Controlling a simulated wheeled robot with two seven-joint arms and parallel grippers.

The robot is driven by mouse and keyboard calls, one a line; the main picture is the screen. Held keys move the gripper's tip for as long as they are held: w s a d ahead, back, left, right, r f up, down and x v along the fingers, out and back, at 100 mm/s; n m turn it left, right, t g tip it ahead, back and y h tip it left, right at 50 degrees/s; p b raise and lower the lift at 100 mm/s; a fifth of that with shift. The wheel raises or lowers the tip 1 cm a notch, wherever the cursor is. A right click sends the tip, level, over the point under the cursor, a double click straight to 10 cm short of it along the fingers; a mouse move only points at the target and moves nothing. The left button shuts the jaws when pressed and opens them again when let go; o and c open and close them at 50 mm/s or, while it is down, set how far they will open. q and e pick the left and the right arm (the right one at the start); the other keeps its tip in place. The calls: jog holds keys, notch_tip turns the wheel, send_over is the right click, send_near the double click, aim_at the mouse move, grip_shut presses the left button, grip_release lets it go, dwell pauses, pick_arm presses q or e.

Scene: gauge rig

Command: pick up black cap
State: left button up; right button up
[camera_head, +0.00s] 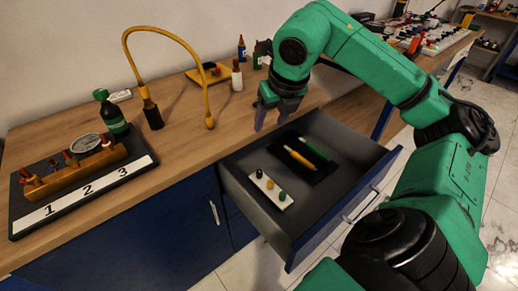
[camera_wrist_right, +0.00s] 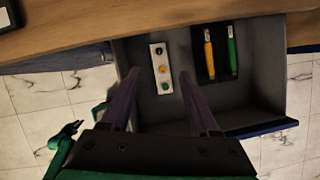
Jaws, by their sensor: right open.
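The black cap (camera_head: 259,174) sits at the far left end of a white strip (camera_head: 276,190) inside the open drawer. A yellow cap (camera_head: 269,184) and a green cap (camera_head: 283,196) sit on the same strip. In the right wrist view the black cap (camera_wrist_right: 158,50) is at the strip's upper end, beyond my fingertips. My right gripper (camera_head: 271,117) is open and empty, above the drawer's back edge in the head view. In the right wrist view its fingers (camera_wrist_right: 160,77) appear on either side of the strip. My left gripper is not in view.
The drawer (camera_head: 235,192) also holds a black tray with a yellow and a green pen-like tool (camera_head: 315,148). On the worktop (camera_head: 185,130) stand a numbered gauge rack (camera_head: 80,197), a green bottle (camera_head: 110,112) and a yellow flexible hose (camera_head: 165,38).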

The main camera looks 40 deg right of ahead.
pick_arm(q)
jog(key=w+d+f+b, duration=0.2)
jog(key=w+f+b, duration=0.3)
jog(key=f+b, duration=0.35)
pick_arm(e)
notch_tip(320, 180, down, 11)
jog(key=b, duration=0.2)
send_near(259, 171)
jog(key=x, duration=0.9)
jog(key=shift+b, duration=0.3)
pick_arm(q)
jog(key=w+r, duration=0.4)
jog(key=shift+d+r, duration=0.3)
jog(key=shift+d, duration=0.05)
pick_arm(e)
jog(key=shift+s+r, duration=0.1)
grip_shut()
